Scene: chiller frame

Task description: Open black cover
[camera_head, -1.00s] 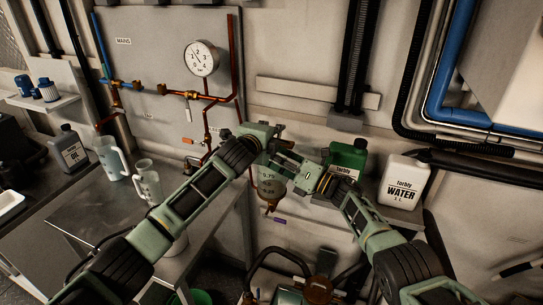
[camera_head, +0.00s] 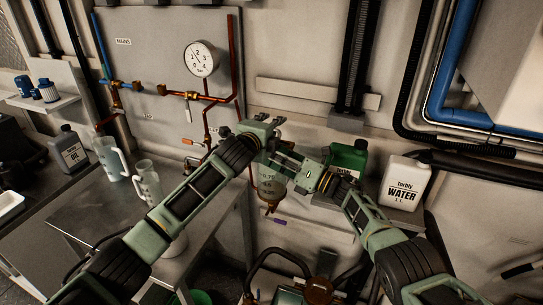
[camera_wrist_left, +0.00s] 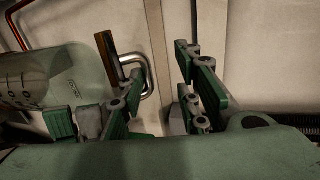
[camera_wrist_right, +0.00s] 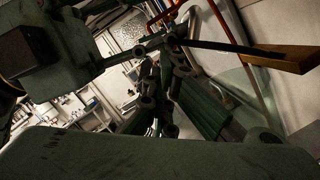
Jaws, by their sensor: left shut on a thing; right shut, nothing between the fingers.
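I cannot make out a black cover clearly in any view. A clear container with a printed scale (camera_head: 270,187) hangs in front of the wall, just below my grippers. It also shows at the left of the left wrist view (camera_wrist_left: 25,85). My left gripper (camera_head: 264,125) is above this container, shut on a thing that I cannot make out. Its fingers (camera_wrist_left: 145,105) stand apart in the left wrist view. My right gripper (camera_head: 287,163) is shut and empty, close to the right of my left gripper. Its fingers (camera_wrist_right: 172,85) are close together in the right wrist view.
A green jug (camera_head: 347,156) and a white water jug (camera_head: 404,183) stand on a shelf to the right. Copper pipes and a gauge (camera_head: 201,58) are on the wall behind. Clear jugs (camera_head: 109,160) stand on the metal table (camera_head: 100,205) at left.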

